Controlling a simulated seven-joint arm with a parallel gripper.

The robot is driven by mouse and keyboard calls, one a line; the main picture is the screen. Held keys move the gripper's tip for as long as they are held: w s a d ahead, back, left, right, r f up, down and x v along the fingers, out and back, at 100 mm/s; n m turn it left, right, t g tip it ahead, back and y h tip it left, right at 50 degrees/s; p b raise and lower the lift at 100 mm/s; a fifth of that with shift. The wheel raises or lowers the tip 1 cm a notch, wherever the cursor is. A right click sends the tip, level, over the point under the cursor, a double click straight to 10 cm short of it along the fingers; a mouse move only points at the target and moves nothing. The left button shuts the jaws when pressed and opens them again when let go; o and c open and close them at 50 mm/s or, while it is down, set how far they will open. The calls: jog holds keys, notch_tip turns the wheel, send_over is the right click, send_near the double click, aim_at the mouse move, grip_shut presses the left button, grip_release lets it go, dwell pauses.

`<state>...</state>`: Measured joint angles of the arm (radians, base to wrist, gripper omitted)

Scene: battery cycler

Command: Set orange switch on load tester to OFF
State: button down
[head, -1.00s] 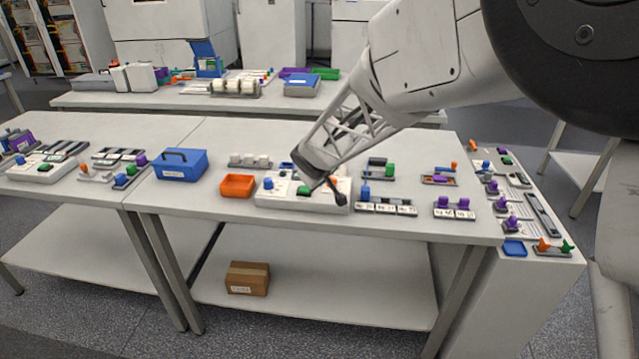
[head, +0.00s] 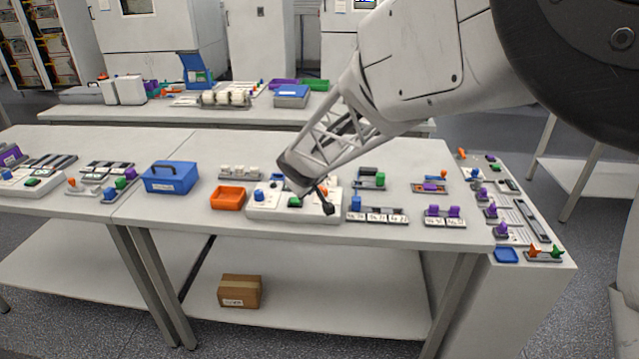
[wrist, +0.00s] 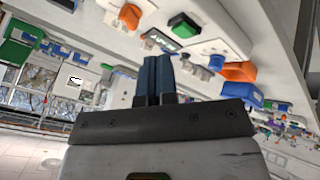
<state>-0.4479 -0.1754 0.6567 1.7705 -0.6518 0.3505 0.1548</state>
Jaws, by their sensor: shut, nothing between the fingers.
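The load tester appears to be the low white panel (head: 265,212) at the front of the middle table. It has blue knobs, a green button (head: 295,202) and an orange switch (head: 322,187) on its right part. The switch's setting cannot be told.
An orange tray (head: 228,198) stands left of the panel, also in the wrist view (wrist: 239,72). A blue box (head: 171,178) stands further left. A labelled block row (head: 378,215) sits close on the right. Bare tabletop lies right of the purple-knob block (head: 442,217).

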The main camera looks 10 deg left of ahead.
jog(key=shift+a+f+m+h, duration=0.15)
jog(key=shift+a+m+h, duration=0.9)
jog(key=shift+m, duration=1.85)
jog(key=shift+a+f+m+h, duration=0.15)
jog(key=shift+a+m+h, duration=0.9)
jog(key=shift+m, duration=1.85)
jog(key=shift+a+f+m+h, duration=0.15)
jog(key=shift+a+m+h, duration=0.85)
jog(key=shift+m, duration=1.9)
jog(key=shift+d, duration=0.2)
jog(key=shift+w, duration=0.1)
send_near(317, 202)
jog(key=x, duration=0.4)
jog(key=shift+w, duration=0.2)
jog(key=shift+w+d+f, duration=0.1)
jog(key=shift+w+d, duration=0.8)
jog(key=shift+w, duration=0.2)
jog(key=shift+w+d, duration=0.4)
jog(key=shift+w, duration=0.2)
